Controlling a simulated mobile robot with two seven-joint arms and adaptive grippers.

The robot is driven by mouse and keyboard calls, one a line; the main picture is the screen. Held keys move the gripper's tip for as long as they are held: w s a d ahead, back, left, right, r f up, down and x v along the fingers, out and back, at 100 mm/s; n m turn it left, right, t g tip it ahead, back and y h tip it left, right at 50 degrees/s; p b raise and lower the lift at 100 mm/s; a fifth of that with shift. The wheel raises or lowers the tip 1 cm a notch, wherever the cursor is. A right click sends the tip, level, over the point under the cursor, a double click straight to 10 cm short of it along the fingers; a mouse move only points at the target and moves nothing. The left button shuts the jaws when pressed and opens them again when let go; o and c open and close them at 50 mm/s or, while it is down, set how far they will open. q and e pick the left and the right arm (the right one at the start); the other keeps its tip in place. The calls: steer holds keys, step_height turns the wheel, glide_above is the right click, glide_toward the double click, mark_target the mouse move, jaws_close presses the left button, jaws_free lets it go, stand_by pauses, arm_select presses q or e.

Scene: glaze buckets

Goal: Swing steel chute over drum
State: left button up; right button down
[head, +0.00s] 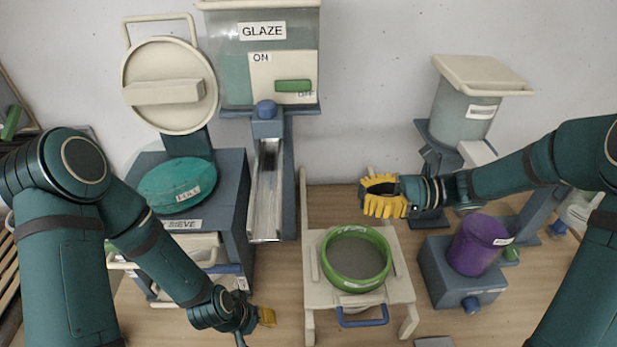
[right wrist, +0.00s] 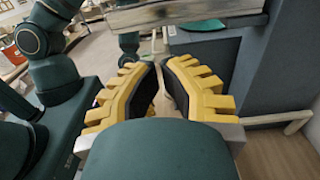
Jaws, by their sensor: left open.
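My left gripper (head: 266,316) is open and low, nearer me than the chute's end. My right gripper (head: 372,196) is right of the chute, apart from it. Its fingers (right wrist: 157,70) have an empty gap. Steel shows beyond them (right wrist: 185,12).
A green-rimmed sieve (head: 386,262) sits on a cream stand (head: 316,285). A purple bucket (head: 478,247) stands on a blue block (head: 440,275) at right. The blue SIEVE cabinet (head: 232,215) is at left. A lidded grey bucket (head: 458,112) is at the back right.

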glide_toward(268, 178)
steer(key=s+a, duration=0.5)
steer(key=shift+a, duration=0.2)
steer(key=shift+s, duration=0.1)
steer(key=shift+a, duration=0.1)
stand_by(0.4)
